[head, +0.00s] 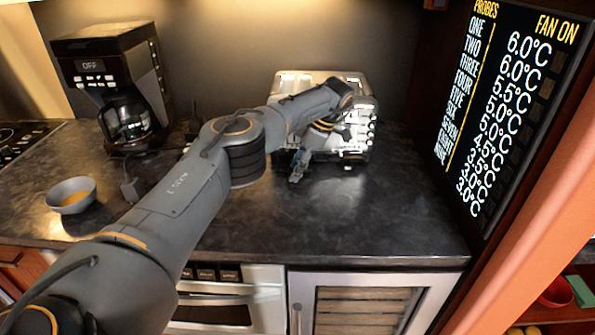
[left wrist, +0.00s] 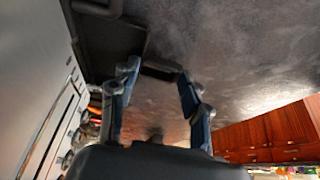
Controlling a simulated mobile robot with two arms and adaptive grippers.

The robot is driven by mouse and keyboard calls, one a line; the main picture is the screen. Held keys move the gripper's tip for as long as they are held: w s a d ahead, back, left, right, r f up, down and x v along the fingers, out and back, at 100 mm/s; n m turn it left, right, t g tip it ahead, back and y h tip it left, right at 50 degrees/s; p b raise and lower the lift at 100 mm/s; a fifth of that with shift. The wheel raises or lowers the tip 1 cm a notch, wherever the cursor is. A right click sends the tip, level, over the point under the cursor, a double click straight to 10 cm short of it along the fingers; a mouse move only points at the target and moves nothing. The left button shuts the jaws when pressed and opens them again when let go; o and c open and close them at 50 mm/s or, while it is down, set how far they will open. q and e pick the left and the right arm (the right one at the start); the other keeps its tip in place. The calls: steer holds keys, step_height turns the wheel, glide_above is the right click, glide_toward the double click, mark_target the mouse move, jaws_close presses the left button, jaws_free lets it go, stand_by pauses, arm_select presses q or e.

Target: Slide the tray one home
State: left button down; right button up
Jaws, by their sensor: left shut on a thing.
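My left gripper (head: 297,172) is low in front of a silver toaster-oven-like appliance (head: 308,78) at the back of the counter; my arm covers part of its front. In the left wrist view the gripper's fingers (left wrist: 155,72) are shut on the edge or handle of a dark flat tray (left wrist: 112,40), which juts out beside the appliance's front (left wrist: 55,120). Where exactly the fingers grip is hard to tell. How far the tray is inside the appliance is hidden. My right gripper is not in view.
A black coffee maker (head: 122,90) stands at the back left, with a grey bowl (head: 71,195) nearer the front. A probe display (head: 500,110) stands at the right. The dark countertop (head: 350,220) is clear in front of the appliance.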

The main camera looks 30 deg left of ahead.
arm_select(q)
steer(key=shift+p, duration=0.45)
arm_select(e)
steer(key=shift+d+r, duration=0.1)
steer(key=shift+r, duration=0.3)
arm_select(q)
steer(key=shift+w+r, duration=0.1)
steer(key=shift+r, duration=0.05)
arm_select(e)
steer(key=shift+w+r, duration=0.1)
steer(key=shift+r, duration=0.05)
arm_select(q)
steer(key=shift+w+a+p, duration=0.45)
steer(key=shift+w+p, duration=0.15)
steer(key=c, duration=0.6)
jaws_free()
steer(key=shift+w, duration=0.1)
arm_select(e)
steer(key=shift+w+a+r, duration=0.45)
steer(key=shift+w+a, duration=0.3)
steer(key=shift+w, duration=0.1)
arm_select(q)
steer(key=shift+a, duration=0.1)
